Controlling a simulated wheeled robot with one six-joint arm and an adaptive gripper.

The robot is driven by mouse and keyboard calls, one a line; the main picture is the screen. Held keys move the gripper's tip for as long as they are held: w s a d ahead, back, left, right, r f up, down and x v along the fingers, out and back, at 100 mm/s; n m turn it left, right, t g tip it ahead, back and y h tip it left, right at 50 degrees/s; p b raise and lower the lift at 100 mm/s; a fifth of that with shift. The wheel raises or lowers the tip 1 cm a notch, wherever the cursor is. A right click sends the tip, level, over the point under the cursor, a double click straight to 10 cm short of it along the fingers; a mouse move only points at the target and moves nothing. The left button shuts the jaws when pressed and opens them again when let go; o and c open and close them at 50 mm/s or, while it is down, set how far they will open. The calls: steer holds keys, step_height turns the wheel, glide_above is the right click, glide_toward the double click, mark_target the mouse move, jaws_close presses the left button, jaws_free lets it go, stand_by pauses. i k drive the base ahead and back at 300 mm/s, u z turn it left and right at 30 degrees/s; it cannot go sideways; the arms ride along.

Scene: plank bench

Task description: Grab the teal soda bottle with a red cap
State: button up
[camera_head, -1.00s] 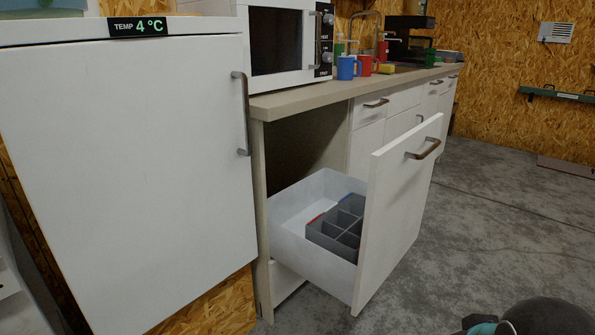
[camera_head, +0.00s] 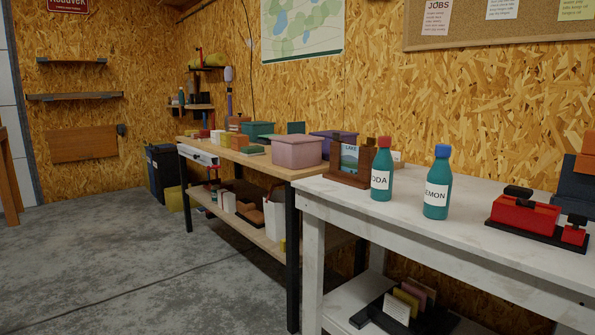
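The teal soda bottle with a red cap (camera_head: 382,172) stands upright near the left end of a white plank bench (camera_head: 470,232). Its white label shows the letters "ODA". A second teal bottle, with a blue cap (camera_head: 437,184) and a label reading "EMON", stands just to its right, a little nearer the front edge. The two bottles are close but apart. My gripper does not show in the view.
A brown wooden holder with a "LAKE" card (camera_head: 349,162) stands left of and behind the soda bottle. A red and black object (camera_head: 525,218) sits to the right. A wooden bench with a pink bin (camera_head: 295,151) adjoins at left. The concrete floor (camera_head: 130,270) is open at left.

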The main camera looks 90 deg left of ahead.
mark_target(383, 165)
steer(key=u, duration=3.85)
steer(key=i, duration=3.15)
steer(key=z, duration=3.8)
